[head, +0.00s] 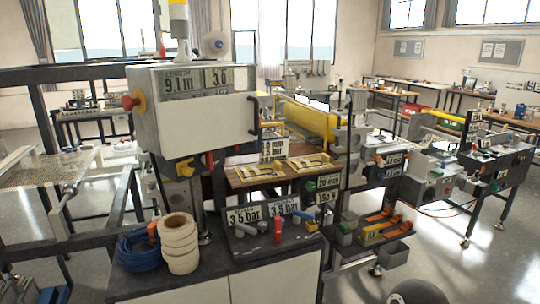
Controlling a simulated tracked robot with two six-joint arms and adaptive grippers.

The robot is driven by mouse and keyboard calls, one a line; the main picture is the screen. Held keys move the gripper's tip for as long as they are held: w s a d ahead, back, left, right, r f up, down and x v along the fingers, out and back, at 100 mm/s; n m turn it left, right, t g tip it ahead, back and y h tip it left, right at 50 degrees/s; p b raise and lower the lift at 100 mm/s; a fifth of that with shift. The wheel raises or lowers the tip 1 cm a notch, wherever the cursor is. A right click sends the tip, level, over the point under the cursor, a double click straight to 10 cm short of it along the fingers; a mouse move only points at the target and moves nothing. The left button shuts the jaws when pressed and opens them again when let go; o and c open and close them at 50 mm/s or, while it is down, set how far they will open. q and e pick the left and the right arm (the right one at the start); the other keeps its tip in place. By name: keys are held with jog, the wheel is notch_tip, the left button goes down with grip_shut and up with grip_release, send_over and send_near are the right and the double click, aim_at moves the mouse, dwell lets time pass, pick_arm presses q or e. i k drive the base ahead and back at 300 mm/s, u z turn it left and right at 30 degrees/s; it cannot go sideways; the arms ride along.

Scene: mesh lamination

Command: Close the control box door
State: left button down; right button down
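The control box (143,103) is a white cabinet at the upper left, mounted on a grey post. It has a red knob on its left side and displays reading 9.1 m and 3.6 near its top. A plain white panel, which looks like its door (205,127), stands across the front below the displays. A black upright handle (254,116) is at the panel's right edge. I cannot tell how far the door is from shut. Neither of my grippers is in view.
A dark cabinet top (215,262) below the box holds tape rolls (179,243), blue cable (138,250) and a pressure panel. Dark frame bars stand at left. A yellow roller (305,117) and machines lie behind. Grey floor is open at lower right.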

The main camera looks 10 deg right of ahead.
aim_at(191, 126)
jog(key=k, duration=0.45)
jog(key=z, duration=0.4)
jog(key=i, duration=1.5)
jog(key=u, duration=0.55)
